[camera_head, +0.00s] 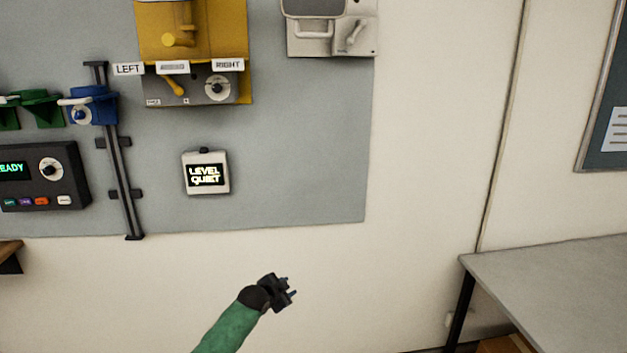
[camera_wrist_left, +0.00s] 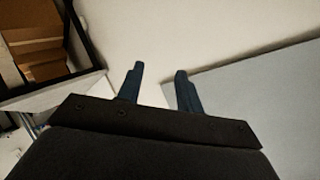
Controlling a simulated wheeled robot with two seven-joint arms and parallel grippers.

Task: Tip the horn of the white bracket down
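I cannot pick out a horn on a white bracket for certain in these views. A blue bracket (camera_head: 92,106) with a pale handle sits on a dark vertical rail at the left of the wall panel. An off-white wall unit (camera_head: 332,28) with a lever is cut off by the top edge. My left gripper (camera_head: 287,288) is in front of the bare wall below the panel, away from all of these. In the left wrist view its two fingers (camera_wrist_left: 158,86) stand apart with nothing between them. My right gripper is in neither view.
The grey panel (camera_head: 310,160) also carries a yellow unit (camera_head: 205,32), a small "LEVEL QUIET" display (camera_head: 206,173), green brackets (camera_head: 40,108) and a dark control box (camera_head: 45,180). A grey table (camera_head: 560,285) stands at the right. The wall between is clear.

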